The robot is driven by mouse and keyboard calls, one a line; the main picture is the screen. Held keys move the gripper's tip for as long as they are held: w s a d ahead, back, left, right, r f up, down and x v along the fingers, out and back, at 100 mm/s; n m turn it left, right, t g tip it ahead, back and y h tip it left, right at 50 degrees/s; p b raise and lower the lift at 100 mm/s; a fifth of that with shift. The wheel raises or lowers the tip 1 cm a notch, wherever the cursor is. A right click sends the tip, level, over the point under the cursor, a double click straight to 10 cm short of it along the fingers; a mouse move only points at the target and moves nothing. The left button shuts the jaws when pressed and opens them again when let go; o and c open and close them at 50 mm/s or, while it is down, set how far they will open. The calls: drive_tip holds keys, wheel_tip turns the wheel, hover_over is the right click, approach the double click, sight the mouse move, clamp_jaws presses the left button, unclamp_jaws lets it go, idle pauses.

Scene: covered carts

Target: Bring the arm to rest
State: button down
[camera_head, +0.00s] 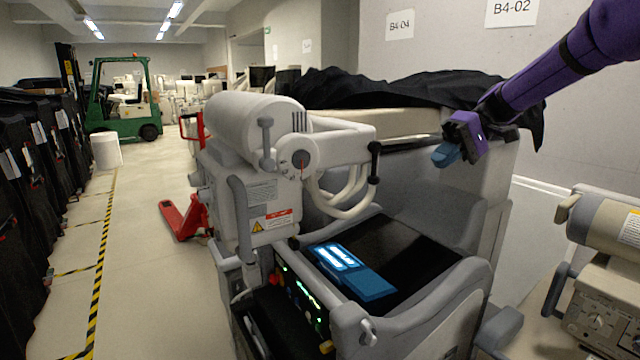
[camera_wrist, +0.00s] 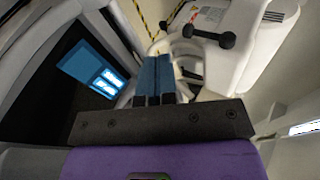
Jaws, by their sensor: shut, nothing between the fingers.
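My purple arm reaches in from the upper right in the head view. My gripper (camera_head: 444,155) has blue fingers and hangs in the air above the right back part of a grey-white wheeled machine (camera_head: 262,190). In the wrist view the blue fingers of my gripper (camera_wrist: 154,60) lie side by side and closed, with nothing between them. The machine's dark top panel with a lit blue screen (camera_head: 350,272) is below and to the left of the gripper. The screen also shows in the wrist view (camera_wrist: 95,70).
A black cover (camera_head: 390,90) drapes over the cart behind the gripper, close to the arm. Another beige machine (camera_head: 605,270) stands at right. A red pallet jack (camera_head: 185,218), a green forklift (camera_head: 125,98) and black-covered carts (camera_head: 40,150) are at left. The aisle floor (camera_head: 140,260) is clear.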

drive_tip(key=s+d+f+m+t+h, duration=0.1)
drive_tip(key=s+t+h, duration=0.3)
drive_tip(key=s, duration=1.1)
drive_tip(key=s+d+f+m+t+h, duration=0.1)
drive_tip(key=s+t+h, duration=0.3)
drive_tip(key=s, duration=1.2)
drive_tip(key=shift+s+d+f+m+t+h, duration=0.3)
drive_tip(key=shift+d+m+h, duration=0.6)
drive_tip(key=shift+h, duration=0.3)
